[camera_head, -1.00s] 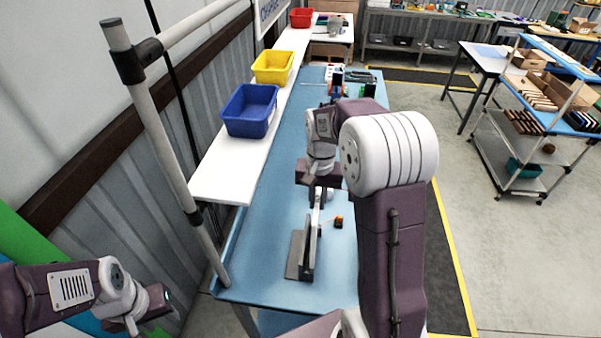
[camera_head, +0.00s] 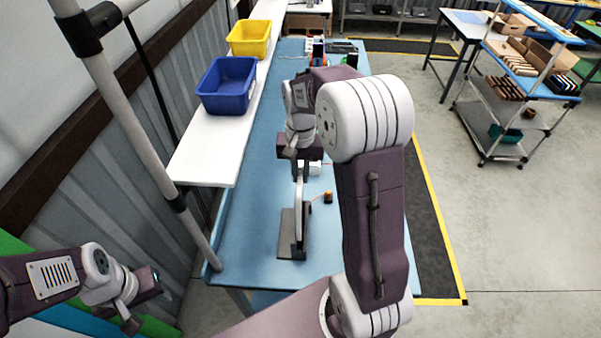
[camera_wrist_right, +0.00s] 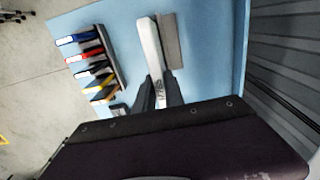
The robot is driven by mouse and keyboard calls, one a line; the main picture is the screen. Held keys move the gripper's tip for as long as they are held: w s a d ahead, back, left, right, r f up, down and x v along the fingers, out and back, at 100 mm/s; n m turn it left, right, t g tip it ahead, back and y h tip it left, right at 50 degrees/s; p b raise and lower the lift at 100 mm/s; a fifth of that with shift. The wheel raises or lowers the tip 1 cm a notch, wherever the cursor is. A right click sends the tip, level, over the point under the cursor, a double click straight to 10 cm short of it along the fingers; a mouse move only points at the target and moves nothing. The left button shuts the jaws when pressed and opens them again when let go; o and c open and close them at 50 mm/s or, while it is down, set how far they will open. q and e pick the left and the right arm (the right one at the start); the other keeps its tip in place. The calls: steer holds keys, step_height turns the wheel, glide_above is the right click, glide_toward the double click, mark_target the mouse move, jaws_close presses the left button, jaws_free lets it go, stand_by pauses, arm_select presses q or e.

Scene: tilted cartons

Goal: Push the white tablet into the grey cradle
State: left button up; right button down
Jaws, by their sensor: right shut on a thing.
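The white tablet (camera_head: 299,207) is a thin upright slab seen almost edge-on in the head view; it also shows in the right wrist view (camera_wrist_right: 149,42). My right gripper (camera_wrist_right: 161,92) is shut on its near end. The grey cradle (camera_head: 288,238) lies on the blue table close to the tablet's lower end, and appears as a grey strip (camera_wrist_right: 173,45) alongside the tablet in the right wrist view. I cannot tell whether tablet and cradle touch. My left gripper (camera_head: 138,300) is away from the table at lower left; its jaw opening is unclear.
A rack (camera_wrist_right: 108,57) with several coloured items stands left of the tablet in the right wrist view. A small orange-and-black object (camera_head: 328,197) sits on the blue table (camera_head: 245,215). Blue (camera_head: 227,88) and yellow (camera_head: 249,40) bins stand on the white shelf.

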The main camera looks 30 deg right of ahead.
step_height(320, 180, down, 2)
steer(key=shift+f+b, duration=0.25)
steer(key=shift+b, duration=0.7)
step_height(320, 180, down, 4)
steer(key=shift+b, duration=1.25)
steer(key=shift+s+a, duration=0.1)
steer(key=shift+f, duration=0.5)
stand_by(0.4)
steer(key=c, duration=0.9)
jaws_free()
steer(key=shift+c, duration=0.2)
